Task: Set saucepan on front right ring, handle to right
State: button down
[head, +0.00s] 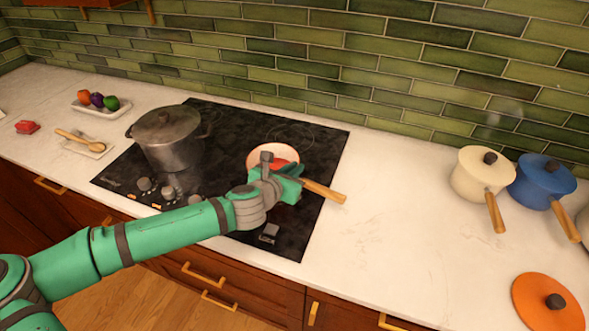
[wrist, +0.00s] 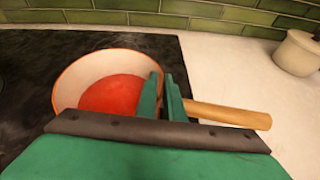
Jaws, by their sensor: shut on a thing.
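The saucepan (head: 263,151) has an orange outside, a pale inside and red contents. It is over the right part of the black hob (head: 238,128), with its wooden handle (head: 325,192) pointing right, past the hob's right edge. The front right ring is hidden by my arm and the pan. I cannot tell whether the pan touches the glass.
A grey lidded pot (head: 168,142) stands on the hob's left side. Cream (head: 478,178) and blue (head: 540,182) pans stand on the right counter, with an orange lid (head: 530,305) nearer. A spoon rest (head: 92,150) and vegetable tray (head: 98,106) are left.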

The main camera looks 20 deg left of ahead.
jog(key=c, duration=1.9)
grip_release()
jog(key=shift+f, duration=0.1)
jog(key=shift+o, duration=0.2)
jog(key=shift+s, duration=0.1)
